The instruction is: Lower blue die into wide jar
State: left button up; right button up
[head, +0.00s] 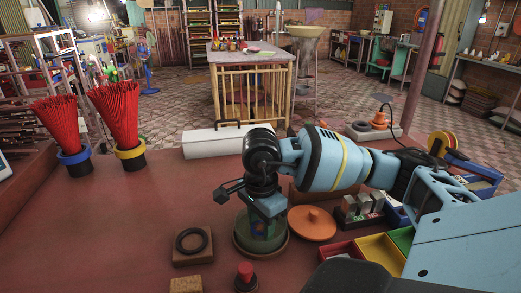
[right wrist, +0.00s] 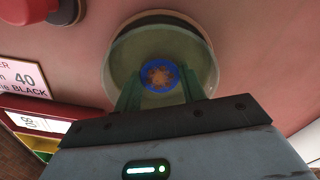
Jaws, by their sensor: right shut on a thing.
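The wide jar (head: 243,243) is a greenish see-through vessel on a round wooden base, at the front middle of the red table in the head view. My right gripper (head: 266,226) points down at it from above. In the right wrist view the gripper (right wrist: 160,80) is shut on the blue die (right wrist: 174,74), a round blue piece with an orange-brown star-like middle. The die shows within the outline of the jar (right wrist: 120,57). Its exact depth in the jar I cannot tell. My left gripper is not in view.
An orange lid (head: 312,222) lies right of the jar. A black ring on a wooden block (head: 190,244) lies left, a red-topped object (head: 245,272) in front. Coloured trays (head: 378,250) stand right. Pots of red incense sticks (head: 75,162) stand back left, near a white box (head: 205,144).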

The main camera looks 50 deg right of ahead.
aim_at(261, 227)
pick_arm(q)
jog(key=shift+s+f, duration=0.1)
pick_arm(e)
jog(key=shift+f, duration=0.15)
jog(key=o, duration=1.2)
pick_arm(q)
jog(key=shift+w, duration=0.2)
pick_arm(e)
notch_tip(261, 227, up, 3)
notch_tip(261, 227, up, 4)
jog(key=shift+f, duration=0.1)
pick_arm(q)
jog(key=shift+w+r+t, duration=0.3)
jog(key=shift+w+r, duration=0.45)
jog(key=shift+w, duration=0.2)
pick_arm(e)
jog(key=shift+r, duration=0.55)
